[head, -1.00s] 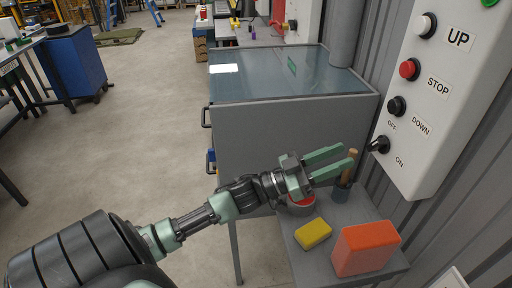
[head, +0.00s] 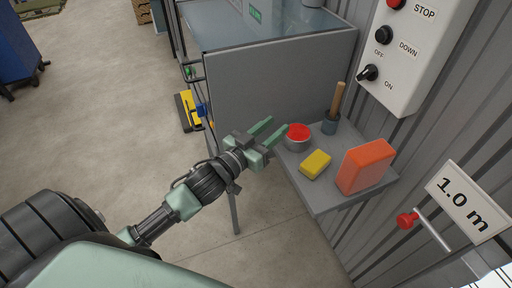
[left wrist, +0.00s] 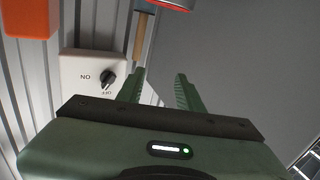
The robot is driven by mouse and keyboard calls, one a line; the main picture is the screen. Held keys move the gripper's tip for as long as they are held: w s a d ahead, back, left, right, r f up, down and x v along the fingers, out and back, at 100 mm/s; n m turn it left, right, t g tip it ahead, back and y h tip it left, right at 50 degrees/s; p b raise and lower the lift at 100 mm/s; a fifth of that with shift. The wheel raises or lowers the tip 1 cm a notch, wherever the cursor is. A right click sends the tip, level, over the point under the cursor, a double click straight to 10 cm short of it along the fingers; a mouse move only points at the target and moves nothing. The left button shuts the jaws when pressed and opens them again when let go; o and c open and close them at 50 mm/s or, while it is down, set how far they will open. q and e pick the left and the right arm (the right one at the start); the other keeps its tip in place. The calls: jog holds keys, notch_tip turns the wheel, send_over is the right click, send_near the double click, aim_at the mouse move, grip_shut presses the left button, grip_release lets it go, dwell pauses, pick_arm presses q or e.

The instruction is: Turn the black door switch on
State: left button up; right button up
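The black door switch (head: 369,73) is a small knob low on the pale control panel (head: 408,68), between the labels OFF and ON. I cannot tell clearly which label its pointer faces. It also shows in the left wrist view (left wrist: 107,79), left of the fingers. My left gripper (head: 276,130) is open and empty, left of and below the switch in the head view, clearly apart from it. Its two green fingers (left wrist: 160,78) show in the left wrist view with nothing between them. My right gripper is not in view.
A grey shelf (head: 330,198) below the panel holds a red-topped tin (head: 297,140), a yellow block (head: 315,164), an orange block (head: 364,166) and a cup (head: 331,124) with a wooden handle. A grey cabinet (head: 270,75) stands behind. A red-knobbed rod (head: 425,230) is at right.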

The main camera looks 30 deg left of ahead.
pick_arm(q)
jog(key=shift+s+a+f+n+g+y, duration=0.15)
jog(key=shift+s+f+g+y, duration=0.3)
jog(key=shift+f, duration=0.35)
jog(key=shift+s+a+f+n+g+y, duration=0.1)
jog(key=shift+s+f+n+g+y, duration=0.15)
jog(key=shift+s+f, duration=0.45)
jog(key=shift+s+a+f+n+g+y, duration=0.15)
jog(key=shift+s+f+g+y, duration=0.25)
jog(key=shift+f, duration=0.55)
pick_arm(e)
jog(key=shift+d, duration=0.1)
